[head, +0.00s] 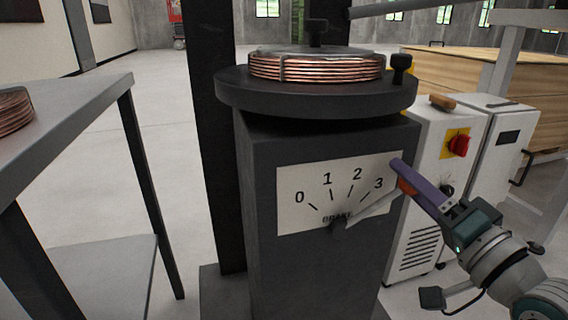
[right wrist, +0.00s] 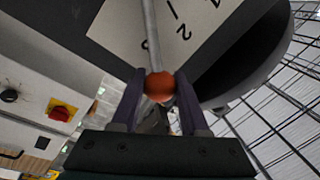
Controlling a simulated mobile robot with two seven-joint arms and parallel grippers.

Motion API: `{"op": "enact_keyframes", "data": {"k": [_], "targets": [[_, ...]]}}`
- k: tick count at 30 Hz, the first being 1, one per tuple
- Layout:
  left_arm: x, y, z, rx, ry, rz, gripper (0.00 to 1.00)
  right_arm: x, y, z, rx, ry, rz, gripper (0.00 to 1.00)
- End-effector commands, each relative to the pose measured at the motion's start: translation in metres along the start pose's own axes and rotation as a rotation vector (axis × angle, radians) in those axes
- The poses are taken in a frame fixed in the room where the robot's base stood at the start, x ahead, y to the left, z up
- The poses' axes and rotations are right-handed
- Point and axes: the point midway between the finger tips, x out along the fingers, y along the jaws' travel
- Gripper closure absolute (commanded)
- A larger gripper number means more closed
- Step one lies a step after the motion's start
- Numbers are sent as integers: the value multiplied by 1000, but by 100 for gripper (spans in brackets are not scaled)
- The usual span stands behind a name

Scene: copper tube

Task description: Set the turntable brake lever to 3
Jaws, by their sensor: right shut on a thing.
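The brake dial (head: 290,212) is a white plate marked 0 to 3 on the front of the dark turntable pedestal (head: 270,265). The brake lever (head: 375,206) is a pale bar that runs from its pivot below the numbers up to the right, at the 3 end of the scale. Its orange knob (right wrist: 160,87) sits between the purple fingers of my right gripper (right wrist: 160,100). In the head view my right gripper (head: 404,178) is shut on the knob and partly hides it. My left gripper is not in view.
The turntable (head: 315,97) above the dial carries a copper tube coil (head: 315,67). A white cabinet with a red switch (head: 459,145) stands close behind on the right. A grey table (head: 70,92) stands at the left, with clear floor between it and the pedestal.

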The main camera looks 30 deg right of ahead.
Motion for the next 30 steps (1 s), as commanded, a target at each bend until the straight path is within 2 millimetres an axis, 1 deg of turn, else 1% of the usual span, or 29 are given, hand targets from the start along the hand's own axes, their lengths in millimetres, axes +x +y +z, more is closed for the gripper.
{"op": "enact_keyframes", "data": {"k": [1,4,19,20,27,30], "targets": [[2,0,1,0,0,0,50,-1,4,1,10,0,2,100],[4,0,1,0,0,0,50,-1,6,0,33,4,2,100],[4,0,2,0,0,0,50,-2,8,0,54,6,8,100],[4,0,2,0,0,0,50,-2,9,0,54,6,8,54],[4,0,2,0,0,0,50,-2,8,0,52,6,5,27],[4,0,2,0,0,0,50,-1,7,0,51,7,4,27]]}}
